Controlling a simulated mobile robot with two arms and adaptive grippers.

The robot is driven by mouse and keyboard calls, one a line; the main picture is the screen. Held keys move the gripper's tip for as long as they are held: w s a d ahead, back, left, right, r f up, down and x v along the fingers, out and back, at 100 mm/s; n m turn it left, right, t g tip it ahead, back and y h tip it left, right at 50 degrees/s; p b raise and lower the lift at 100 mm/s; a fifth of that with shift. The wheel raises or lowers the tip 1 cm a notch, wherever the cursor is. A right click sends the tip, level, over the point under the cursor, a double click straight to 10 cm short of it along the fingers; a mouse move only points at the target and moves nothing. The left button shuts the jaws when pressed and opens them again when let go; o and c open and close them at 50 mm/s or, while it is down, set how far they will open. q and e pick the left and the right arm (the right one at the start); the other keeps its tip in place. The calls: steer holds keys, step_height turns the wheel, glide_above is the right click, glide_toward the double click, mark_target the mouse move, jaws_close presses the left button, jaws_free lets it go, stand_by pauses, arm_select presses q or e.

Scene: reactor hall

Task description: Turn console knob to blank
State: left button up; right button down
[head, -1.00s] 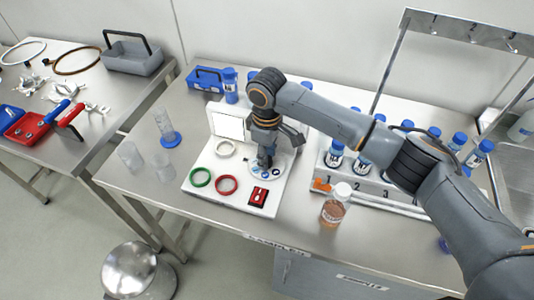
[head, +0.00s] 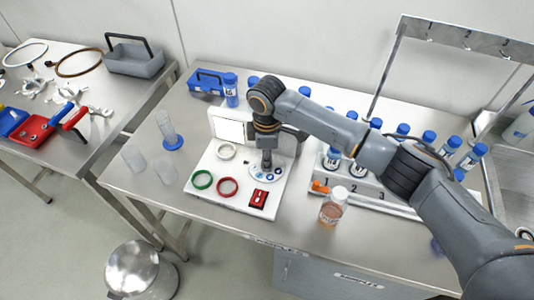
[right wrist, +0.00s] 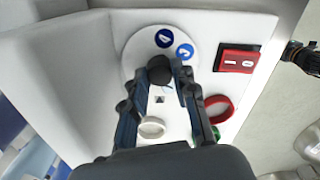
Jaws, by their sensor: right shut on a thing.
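The white console (head: 235,197) stands on the steel bench. Its round dial plate (head: 280,174) has blue position marks near its edge, which also show in the right wrist view (right wrist: 166,38). The dark knob (right wrist: 159,69) sits in the middle of this plate. My right gripper (head: 267,168) points down at the plate. In the right wrist view its fingers (right wrist: 162,78) are shut on the knob, one on each side. The fingers hide part of the knob and plate, so I cannot tell which mark it points to. My left gripper is not in view.
The console also carries a red rocker switch (head: 259,198), a red ring (head: 227,187), a green ring (head: 202,179) and a white ring (head: 226,151). An amber bottle (head: 333,207) and a numbered rack (head: 365,189) stand to the right. Clear cylinders stand left.

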steer(key=n+p, duration=0.1)
steer(key=n, duration=0.1)
steer(key=shift+n, duration=1.7)
steer(key=c, duration=1)
jaws_free()
steer(key=shift+c, duration=0.2)
steer(key=shift+r, duration=0.1)
step_height(320, 180, up, 12)
